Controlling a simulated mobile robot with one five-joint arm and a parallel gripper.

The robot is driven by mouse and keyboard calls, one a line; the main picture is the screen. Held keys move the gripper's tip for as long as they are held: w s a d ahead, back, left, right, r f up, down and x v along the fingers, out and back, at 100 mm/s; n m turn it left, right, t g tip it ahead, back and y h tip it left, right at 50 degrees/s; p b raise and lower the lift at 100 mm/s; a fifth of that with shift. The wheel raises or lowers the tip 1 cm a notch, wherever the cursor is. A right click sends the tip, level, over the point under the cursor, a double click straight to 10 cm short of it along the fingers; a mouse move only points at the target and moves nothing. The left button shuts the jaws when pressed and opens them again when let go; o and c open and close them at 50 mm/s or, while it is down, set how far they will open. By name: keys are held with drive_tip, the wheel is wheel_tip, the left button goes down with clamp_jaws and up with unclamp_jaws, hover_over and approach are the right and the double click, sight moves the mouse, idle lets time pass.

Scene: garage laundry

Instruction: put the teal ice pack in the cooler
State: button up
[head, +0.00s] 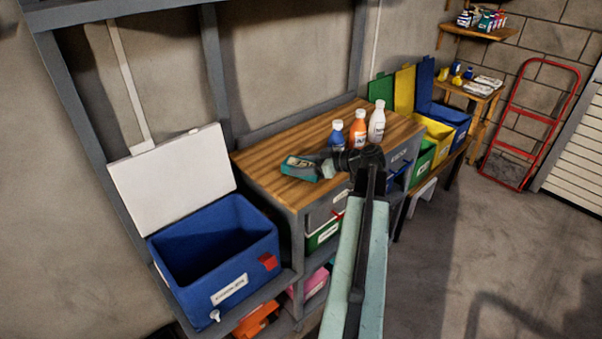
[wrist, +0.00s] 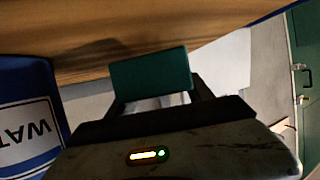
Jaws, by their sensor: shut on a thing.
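The teal ice pack (head: 299,168) is at the left front part of the wooden worktop in the head view. My gripper (head: 321,168) is shut on it, with the arm reaching in from the lower right. In the wrist view the ice pack (wrist: 151,74) sits between the fingertips. I cannot tell whether it still touches the worktop. The blue cooler (head: 216,256) stands at the left on a lower shelf, with its white lid (head: 170,178) raised. Its dark inside looks empty. It is to the left of my gripper and lower than the worktop.
Three bottles, blue (head: 337,134), orange (head: 358,130) and white (head: 377,122), stand on the worktop (head: 262,158) behind my gripper. A bottle with a blue label (wrist: 28,120) is close in the wrist view. Open coloured bins (head: 433,138) are farther right. A red hand truck (head: 531,122) leans on the back wall.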

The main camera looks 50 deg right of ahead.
drive_tip(key=shift+s+d+f+b, duration=0.15)
drive_tip(key=shift+f+b, duration=0.15)
drive_tip(key=shift+f, duration=0.3)
drive_tip(key=shift+s+a+f+b, duration=0.15)
drive_tip(key=shift+f+b, duration=0.1)
drive_tip(key=shift+f, duration=0.35)
drive_tip(key=shift+r, duration=0.2)
drive_tip(key=shift+f, duration=0.1)
drive_tip(key=o, duration=1.7)
drive_tip(key=shift+r+p, duration=0.2)
drive_tip(key=shift+p, duration=0.1)
drive_tip(key=p+v, duration=0.4)
drive_tip(key=v, duration=0.8)
drive_tip(key=shift+f, duration=0.15)
